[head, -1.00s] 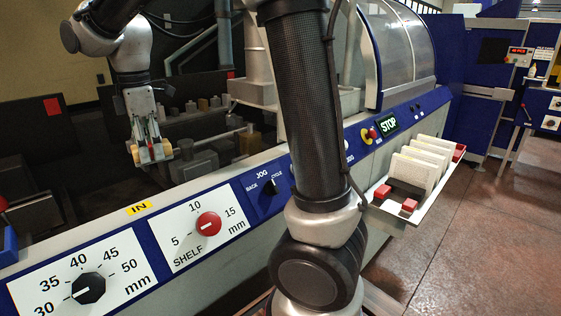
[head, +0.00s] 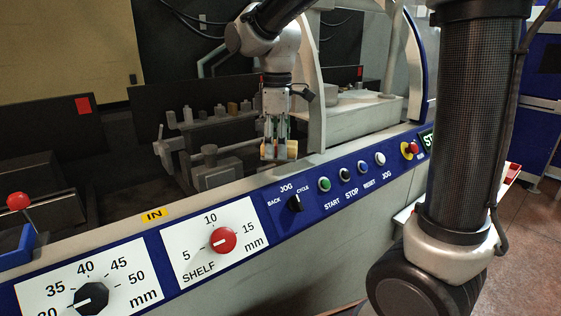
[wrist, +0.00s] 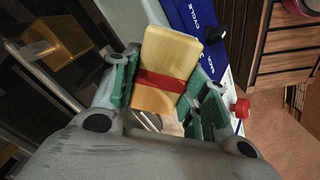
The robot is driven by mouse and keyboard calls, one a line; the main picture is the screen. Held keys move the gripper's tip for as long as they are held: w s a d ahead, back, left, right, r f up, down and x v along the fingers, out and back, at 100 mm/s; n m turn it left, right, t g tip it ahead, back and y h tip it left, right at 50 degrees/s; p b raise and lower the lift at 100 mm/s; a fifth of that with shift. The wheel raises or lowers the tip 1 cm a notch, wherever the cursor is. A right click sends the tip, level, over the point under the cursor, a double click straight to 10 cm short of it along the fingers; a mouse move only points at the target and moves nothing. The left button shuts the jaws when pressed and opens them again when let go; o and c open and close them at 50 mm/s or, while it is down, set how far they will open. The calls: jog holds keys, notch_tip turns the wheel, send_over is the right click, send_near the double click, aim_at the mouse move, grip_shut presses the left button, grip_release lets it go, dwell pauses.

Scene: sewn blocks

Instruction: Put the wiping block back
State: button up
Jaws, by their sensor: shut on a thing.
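The wiping block (wrist: 172,52) is a pale yellow block with a red band around it. In the wrist view it sits between the green finger pads of my gripper (wrist: 165,92), which is shut on it. In the head view my gripper (head: 278,148) points down, and the yellow end of the block (head: 292,150) shows at its fingertips. The block is just above or behind the machine's front edge, near the JOG switch; I cannot tell if it touches anything. The fingers hide part of the block.
The blue control panel (head: 262,230) runs along the front, with a red SHELF dial (head: 223,240) and a black dial (head: 91,299). Several small blocks (head: 219,110) stand in a row behind. A pale upright frame (head: 315,95) stands close right of my gripper. A red-knobbed lever (head: 18,201) is at left.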

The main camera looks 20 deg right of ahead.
jog(key=shift+f, duration=2)
jog(key=o, duration=1)
jog(key=shift+a+f, duration=0.1)
notch_tip(320, 180, up, 12)
jog(key=shift+f, duration=0.1)
jog(key=shift+r, duration=0.2)
jog(key=shift+s+d, duration=0.1)
jog(key=shift+d, duration=0.15)
jog(key=s+d+f+m+t, duration=0.1)
jog(key=s+d+f+m, duration=0.1)
jog(key=s+d+m, duration=0.2)
jog(key=s+d+f+m+t, duration=0.2)
jog(key=s+d+m, duration=0.2)
jog(key=s+d, duration=0.2)
jog(key=s+d+f+m+t, duration=0.1)
jog(key=s+d+f+m, duration=0.2)
jog(key=s, duration=0.6)
jog(key=shift+d+f+m, duration=0.1)
jog(key=shift+d+m, duration=0.7)
jog(key=shift+d, duration=0.15)
